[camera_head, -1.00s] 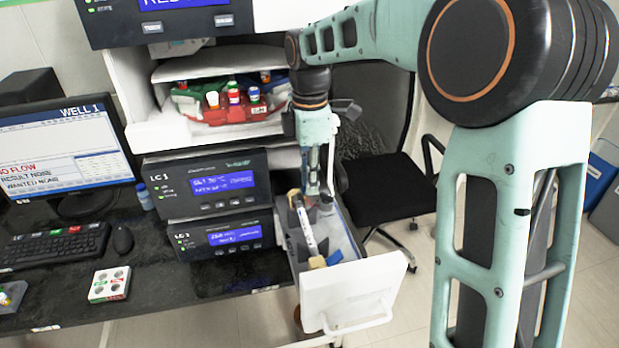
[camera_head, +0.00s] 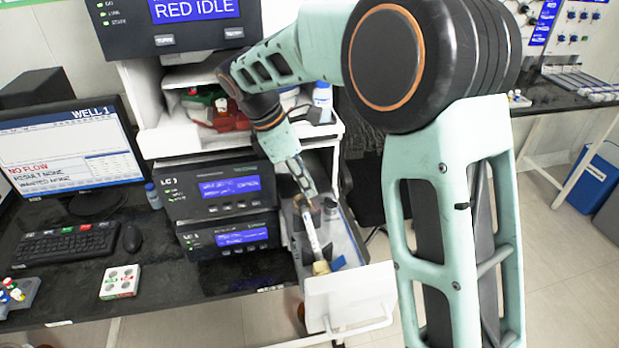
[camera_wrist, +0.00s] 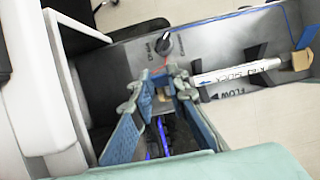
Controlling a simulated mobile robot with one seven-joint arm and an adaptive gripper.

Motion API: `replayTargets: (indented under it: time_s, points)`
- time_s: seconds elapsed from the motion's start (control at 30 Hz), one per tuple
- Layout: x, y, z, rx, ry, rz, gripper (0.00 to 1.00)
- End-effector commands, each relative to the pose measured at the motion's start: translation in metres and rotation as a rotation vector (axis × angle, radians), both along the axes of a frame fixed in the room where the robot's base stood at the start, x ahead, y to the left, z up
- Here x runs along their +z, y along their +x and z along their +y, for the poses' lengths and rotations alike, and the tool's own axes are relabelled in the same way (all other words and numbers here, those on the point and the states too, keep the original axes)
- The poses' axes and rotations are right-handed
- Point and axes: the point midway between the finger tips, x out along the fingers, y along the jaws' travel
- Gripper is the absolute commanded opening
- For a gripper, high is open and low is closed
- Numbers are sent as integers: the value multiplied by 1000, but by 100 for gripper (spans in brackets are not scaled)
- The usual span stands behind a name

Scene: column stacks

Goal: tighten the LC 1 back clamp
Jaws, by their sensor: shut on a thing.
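The open drawer (camera_head: 352,290) beside the LC 1 unit (camera_head: 215,187) holds a white, labelled column (camera_head: 311,235), lying lengthwise. A tan clamp (camera_head: 321,267) holds the column's front end; it also shows in the wrist view (camera_wrist: 303,59). My gripper (camera_head: 308,202) reaches down at a slant to the column's back end. In the wrist view my gripper (camera_wrist: 161,90) is shut on the tan back clamp (camera_wrist: 162,94), which is mostly hidden between the fingertips. The column (camera_wrist: 238,73) extends right from there.
A black knob (camera_wrist: 163,43) stands on the drawer floor near my fingers. The drawer walls are close on both sides. A shelf with a red tray (camera_head: 228,118) is above. A monitor (camera_head: 70,155), keyboard (camera_head: 66,244) and white block (camera_head: 120,282) are on the bench at left.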

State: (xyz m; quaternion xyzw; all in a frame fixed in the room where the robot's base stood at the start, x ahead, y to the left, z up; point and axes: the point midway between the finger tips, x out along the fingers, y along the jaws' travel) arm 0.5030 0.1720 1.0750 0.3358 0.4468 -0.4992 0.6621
Motion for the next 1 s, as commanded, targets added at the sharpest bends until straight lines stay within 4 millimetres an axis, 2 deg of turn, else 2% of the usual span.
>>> replayTargets:
  time_s: [0.33, 0.37, 0.5, 0.53, 0.83, 1.0]
  points:
    - [-1, -1, 1, 1, -13, -3, 0]
    - [-1, -1, 1, 1, -13, -3, 15]
    - [-1, -1, 1, 1, -12, -3, 31]
    - [-1, -1, 1, 0, -12, -3, 32]
    - [2, 0, 2, 1, -11, -5, 32]
    - [22, -2, 10, 1, -9, -8, 32]
